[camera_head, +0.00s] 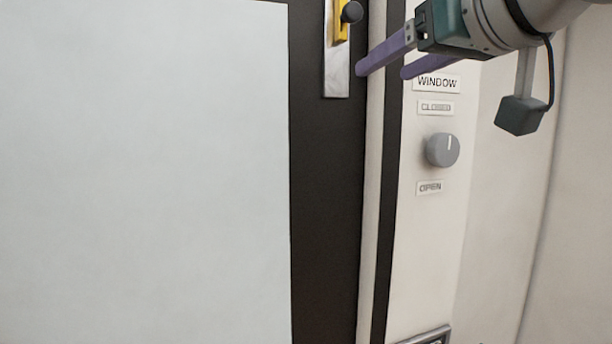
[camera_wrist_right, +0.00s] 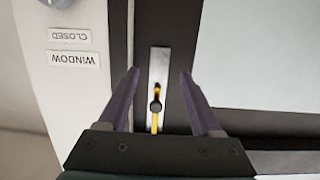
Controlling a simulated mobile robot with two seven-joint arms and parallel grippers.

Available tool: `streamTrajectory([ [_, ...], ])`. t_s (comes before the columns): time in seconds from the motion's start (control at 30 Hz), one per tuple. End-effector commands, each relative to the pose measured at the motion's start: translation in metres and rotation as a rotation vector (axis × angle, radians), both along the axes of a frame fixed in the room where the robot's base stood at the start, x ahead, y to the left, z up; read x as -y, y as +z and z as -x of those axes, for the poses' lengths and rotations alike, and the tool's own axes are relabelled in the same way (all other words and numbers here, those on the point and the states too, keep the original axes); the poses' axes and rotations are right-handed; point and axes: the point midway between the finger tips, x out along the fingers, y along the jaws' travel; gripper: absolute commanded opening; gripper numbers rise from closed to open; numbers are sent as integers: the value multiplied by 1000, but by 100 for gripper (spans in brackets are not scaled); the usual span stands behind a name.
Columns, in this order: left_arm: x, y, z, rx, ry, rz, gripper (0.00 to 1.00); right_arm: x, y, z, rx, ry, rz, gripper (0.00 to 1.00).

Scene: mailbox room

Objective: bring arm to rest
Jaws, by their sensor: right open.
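My right gripper (camera_head: 383,60) comes in from the upper right in the head view. Its two purple fingers are apart and nothing is between them that they touch. In the right wrist view the gripper (camera_wrist_right: 163,95) is also open, with a metal plate bearing a yellow lever and dark knob (camera_wrist_right: 156,105) seen between its fingers. In the head view the same yellow lever (camera_head: 341,22) with its dark round knob is at the top, just left of the fingertips and apart from them. My left gripper is not in view.
A large pale panel (camera_head: 140,180) in a dark frame (camera_head: 325,220) fills the left. A wall panel right of it has a grey knob (camera_head: 442,150) between the labels CLOSED and OPEN, under a WINDOW label (camera_head: 437,83). Part of a metal frame (camera_head: 428,337) shows at the bottom.

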Motion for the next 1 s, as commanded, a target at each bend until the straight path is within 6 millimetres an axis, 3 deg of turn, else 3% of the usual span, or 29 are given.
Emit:
streamTrajectory([
  [0.03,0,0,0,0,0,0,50,0,-43,11,-80,-6,14,66],
  [0.2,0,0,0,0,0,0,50,12,-164,69,-327,-42,82,66],
  [0.27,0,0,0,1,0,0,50,19,-201,96,-417,-57,108,66],
  [0.4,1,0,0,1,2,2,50,36,-274,173,-632,-92,168,66],
  [0.5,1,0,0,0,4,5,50,49,-310,230,-777,-117,212,66],
  [0.6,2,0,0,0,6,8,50,61,-331,280,-898,-137,251,66],
  [0.73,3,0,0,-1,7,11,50,71,-344,323,-1001,-154,287,66],
  [0.83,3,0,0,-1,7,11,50,75,-347,338,-1037,-160,301,66],
  [1.0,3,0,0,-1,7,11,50,76,-347,342,-1046,-161,305,66],
])
